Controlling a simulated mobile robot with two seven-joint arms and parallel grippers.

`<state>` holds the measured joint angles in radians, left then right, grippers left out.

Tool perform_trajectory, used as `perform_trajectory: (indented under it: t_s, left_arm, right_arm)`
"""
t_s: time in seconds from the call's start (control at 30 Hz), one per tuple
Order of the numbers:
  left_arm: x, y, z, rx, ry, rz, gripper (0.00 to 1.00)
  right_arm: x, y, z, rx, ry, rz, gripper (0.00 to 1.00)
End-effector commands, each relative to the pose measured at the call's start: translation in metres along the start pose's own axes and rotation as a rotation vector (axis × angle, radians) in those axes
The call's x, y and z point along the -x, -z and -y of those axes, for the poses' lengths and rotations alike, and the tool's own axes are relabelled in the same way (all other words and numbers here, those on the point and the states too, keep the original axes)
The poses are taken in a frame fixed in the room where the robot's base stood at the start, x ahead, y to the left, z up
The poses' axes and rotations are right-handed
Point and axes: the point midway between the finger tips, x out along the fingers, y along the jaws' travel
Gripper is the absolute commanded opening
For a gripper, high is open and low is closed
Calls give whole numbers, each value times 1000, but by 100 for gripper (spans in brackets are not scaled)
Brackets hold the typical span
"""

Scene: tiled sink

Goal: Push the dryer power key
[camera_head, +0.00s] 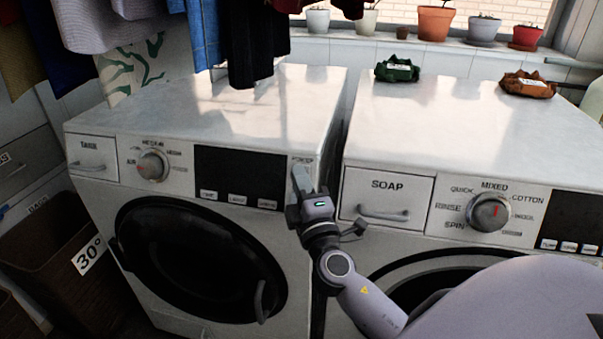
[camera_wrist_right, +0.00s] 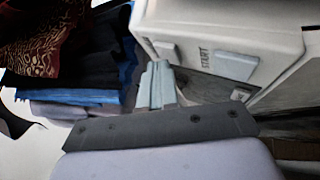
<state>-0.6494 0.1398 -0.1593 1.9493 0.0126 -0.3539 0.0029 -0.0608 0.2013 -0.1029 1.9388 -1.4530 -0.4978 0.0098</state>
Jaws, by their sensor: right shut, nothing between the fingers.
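The dryer (camera_head: 258,128) is the white machine on the left, with a dial, a dark display and a round black door. My right gripper (camera_head: 301,180) is in front of the right end of its control panel, fingers shut and empty, pointing up. It hides most of the panel below the small label there. In the right wrist view the shut fingers (camera_wrist_right: 157,85) are beside the panel. A pale key (camera_wrist_right: 236,65) lies beside the START label (camera_wrist_right: 205,58), and a small marked key (camera_wrist_right: 241,93) sits near the corner. I cannot read its mark. Contact is unclear.
A washer (camera_head: 440,130) with a soap drawer (camera_head: 386,192) stands to the right, across a narrow gap. Clothes (camera_head: 250,45) hang above the dryer. A brown laundry basket (camera_head: 45,235) is at the left. Pots (camera_head: 435,22) line the sill.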

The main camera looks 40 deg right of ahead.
Motion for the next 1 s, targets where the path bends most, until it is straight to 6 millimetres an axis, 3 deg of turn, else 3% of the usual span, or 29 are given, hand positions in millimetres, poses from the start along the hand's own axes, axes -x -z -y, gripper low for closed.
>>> perform_trajectory:
  t_s: [1.0]
  left_arm:
    - [-1, -1, 0, 0, 0, 0, 100]
  right_arm:
    - [6, 4, -4, 0, 1, 0, 0]
